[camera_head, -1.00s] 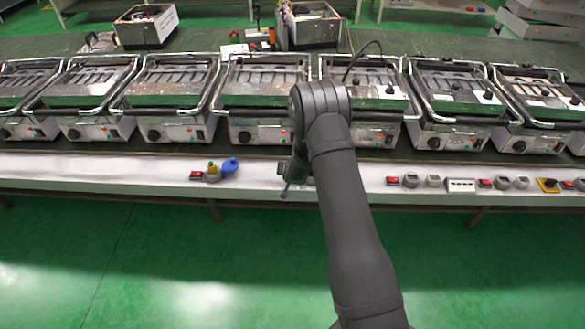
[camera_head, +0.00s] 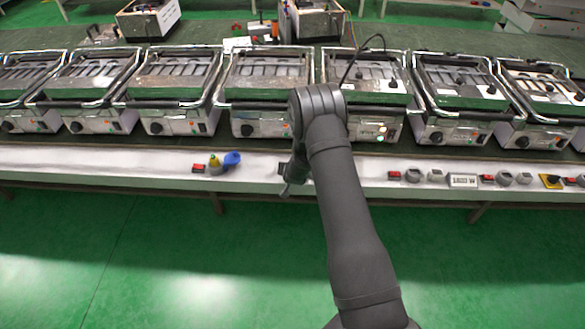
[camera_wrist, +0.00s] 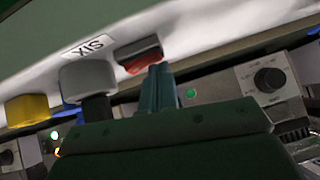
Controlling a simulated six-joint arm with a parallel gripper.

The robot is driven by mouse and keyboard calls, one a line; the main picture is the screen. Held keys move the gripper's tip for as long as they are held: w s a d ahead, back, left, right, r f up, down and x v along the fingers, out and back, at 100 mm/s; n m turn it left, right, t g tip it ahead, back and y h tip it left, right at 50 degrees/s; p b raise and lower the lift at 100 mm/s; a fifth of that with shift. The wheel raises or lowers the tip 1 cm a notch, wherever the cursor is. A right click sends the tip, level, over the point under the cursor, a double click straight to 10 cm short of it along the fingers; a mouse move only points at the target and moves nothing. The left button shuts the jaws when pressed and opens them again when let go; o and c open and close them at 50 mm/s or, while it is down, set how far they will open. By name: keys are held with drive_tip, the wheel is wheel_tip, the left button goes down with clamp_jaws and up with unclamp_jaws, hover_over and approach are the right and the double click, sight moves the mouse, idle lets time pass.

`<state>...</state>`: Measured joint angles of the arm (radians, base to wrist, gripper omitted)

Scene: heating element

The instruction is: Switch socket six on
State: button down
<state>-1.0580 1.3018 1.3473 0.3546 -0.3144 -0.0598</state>
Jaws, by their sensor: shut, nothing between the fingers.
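In the wrist view, the label SIX (camera_wrist: 87,47) appears upside down on a pale ledge. Next to it is a grey socket (camera_wrist: 88,78) with a black plug or cable end below. To its right is a red rocker switch (camera_wrist: 142,60) in a dark frame. My gripper (camera_wrist: 158,80) is shut and empty, its teal fingertips right at the switch and partly covering it; I cannot tell whether they touch. In the head view my gripper (camera_head: 291,184) is at the front ledge, where my arm hides most of socket six and its switch.
A row of contact grills, one with a lit green lamp (camera_head: 381,139), stands behind the white ledge (camera_head: 120,160). Left are a red switch (camera_head: 198,169) and a blue plug (camera_head: 232,159); right is a small display (camera_head: 463,181). The green floor (camera_head: 130,250) in front is clear.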

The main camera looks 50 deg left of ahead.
drive_tip(key=shift+w+d, duration=0.1)
drive_tip(key=shift+d, duration=0.05)
drive_tip(key=shift+w+d+r, duration=0.2)
drive_tip(key=shift+w+d, duration=0.2)
drive_tip(key=shift+d, duration=0.05)
drive_tip(key=shift+r, duration=0.15)
drive_tip(key=shift+a+r, duration=0.1)
drive_tip(key=shift+r, duration=0.2)
drive_tip(key=a+r+v, duration=0.1)
drive_tip(key=a+v, duration=0.1)
drive_tip(key=v, duration=1)
drive_tip(key=shift+s+a+r, duration=0.15)
drive_tip(key=shift+s+r, duration=0.15)
